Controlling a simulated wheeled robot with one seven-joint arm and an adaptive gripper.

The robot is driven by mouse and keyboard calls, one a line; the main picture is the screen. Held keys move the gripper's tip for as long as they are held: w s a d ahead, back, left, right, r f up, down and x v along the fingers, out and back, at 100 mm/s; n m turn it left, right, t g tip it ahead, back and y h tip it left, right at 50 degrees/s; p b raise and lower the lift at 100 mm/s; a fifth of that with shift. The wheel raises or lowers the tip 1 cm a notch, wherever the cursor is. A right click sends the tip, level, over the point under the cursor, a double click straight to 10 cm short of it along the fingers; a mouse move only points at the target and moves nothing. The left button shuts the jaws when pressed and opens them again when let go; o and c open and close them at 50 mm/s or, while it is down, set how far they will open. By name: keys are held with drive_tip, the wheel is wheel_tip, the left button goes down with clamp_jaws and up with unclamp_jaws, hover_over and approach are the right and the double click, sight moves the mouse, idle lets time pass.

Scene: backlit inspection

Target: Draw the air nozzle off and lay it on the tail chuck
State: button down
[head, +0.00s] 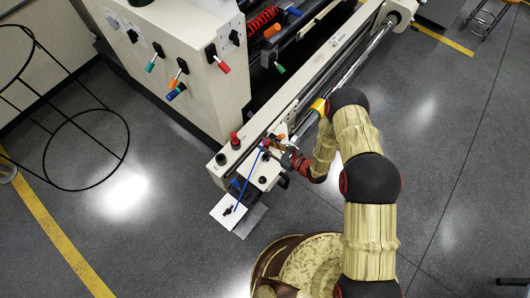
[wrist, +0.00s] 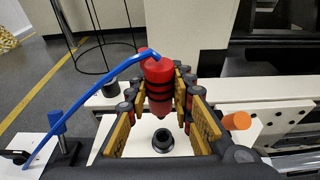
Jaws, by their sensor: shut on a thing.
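The air nozzle (wrist: 158,72), a red body with black bands, stands roughly upright between the fingers of my gripper (wrist: 165,95) in the wrist view. The jaws are shut on it, pads on both sides. A blue hose (wrist: 95,50) leaves its top and curves down to the left. A black ring-shaped socket (wrist: 163,139) shows empty on a pale surface in front of the nozzle; whether the nozzle's lower end touches anything is hidden. In the head view my gripper (head: 275,147) is over the near end of the machine. I cannot tell which part is the tail chuck.
An orange knob (wrist: 237,121) stands right of the fingers. In the head view a red knob (head: 235,139) and a long rail (head: 350,62) are close by. A wire stand (head: 62,110) is on the floor at left.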

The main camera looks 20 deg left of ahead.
sight(266, 142)
drive_tip(key=shift+r, duration=0.3)
drive_tip(key=shift+r+p, duration=0.35)
drive_tip(key=shift+r+p, duration=0.6)
drive_tip(key=shift+r, duration=0.35)
drive_tip(key=shift+w, duration=0.1)
